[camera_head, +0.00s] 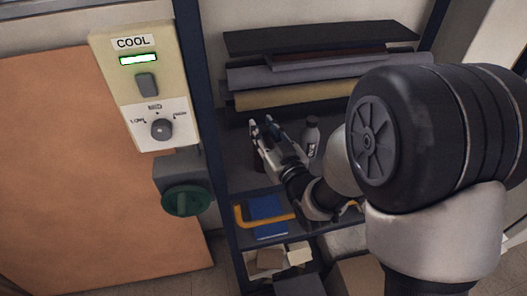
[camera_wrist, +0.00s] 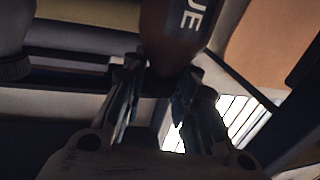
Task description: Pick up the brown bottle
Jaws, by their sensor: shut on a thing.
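The brown bottle (camera_wrist: 178,38) fills the top middle of the wrist view, with a dark label showing the letters "UE". My gripper (camera_wrist: 168,80) has its fingers on either side of the bottle's lower visible part and is shut on it. In the head view my gripper (camera_head: 263,129) reaches into the shelf unit. The bottle shows there only as a dark sliver (camera_head: 257,158) beside the fingers, mostly hidden by my gripper. I cannot tell whether the bottle touches the shelf.
A grey bottle (camera_head: 310,138) stands right of my gripper. Rolled and flat materials (camera_head: 290,75) lie behind. A blue book (camera_head: 266,212) and a yellow handle (camera_head: 240,217) are lower down. A dark post (camera_head: 200,80) and a control panel (camera_head: 148,90) are at left.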

